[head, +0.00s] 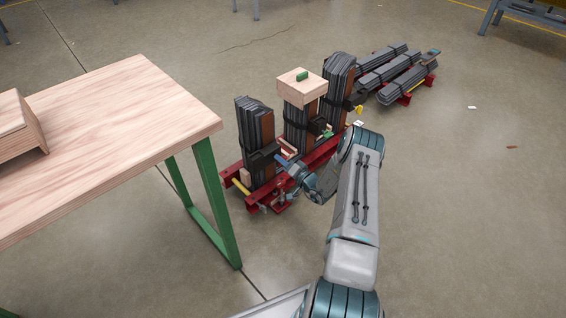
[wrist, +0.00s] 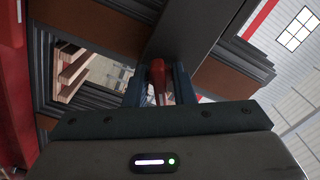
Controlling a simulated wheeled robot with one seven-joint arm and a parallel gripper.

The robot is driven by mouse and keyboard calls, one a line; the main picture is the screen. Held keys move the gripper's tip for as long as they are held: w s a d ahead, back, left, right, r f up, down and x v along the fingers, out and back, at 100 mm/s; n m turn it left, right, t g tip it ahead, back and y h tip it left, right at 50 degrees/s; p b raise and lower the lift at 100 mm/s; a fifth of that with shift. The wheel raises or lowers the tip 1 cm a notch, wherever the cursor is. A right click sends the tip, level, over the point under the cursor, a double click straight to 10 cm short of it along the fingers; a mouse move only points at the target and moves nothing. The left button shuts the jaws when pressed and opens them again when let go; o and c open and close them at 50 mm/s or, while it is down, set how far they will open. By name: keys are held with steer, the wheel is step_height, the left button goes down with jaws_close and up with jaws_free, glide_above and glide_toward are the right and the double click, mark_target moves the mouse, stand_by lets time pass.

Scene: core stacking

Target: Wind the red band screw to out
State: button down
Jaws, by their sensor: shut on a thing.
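The red band screw (wrist: 158,78) shows in the wrist view as a red handle between my two blue fingers. My gripper (wrist: 159,88) is shut on it. Behind it a dark band runs across dark stacked sheets (wrist: 105,22). In the head view my gripper (head: 287,162) reaches in from the right to the front stack of dark sheets (head: 252,130), which stands upright in a red frame (head: 315,156). The screw is too small and covered there to make out. I cannot tell how far it is wound.
A yellow handle (head: 240,187) sits low at the front of the frame. A wooden block (head: 303,88) tops the middle stack. More stacks lie on a red rack (head: 405,97) behind. A wooden table (head: 110,130) with green legs stands left.

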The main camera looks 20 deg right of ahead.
steer(key=shift+n, duration=0.4)
steer(key=n, duration=0.4)
steer(key=shift+n, duration=0.3)
steer(key=shift+b, duration=0.3)
steer(key=n, duration=0.3)
steer(key=shift+b, duration=0.4)
steer(key=shift+n, duration=0.9)
steer(key=c, duration=1.1)
jaws_free()
steer(key=shift+w+a, duration=0.1)
steer(key=shift+c, duration=0.2)
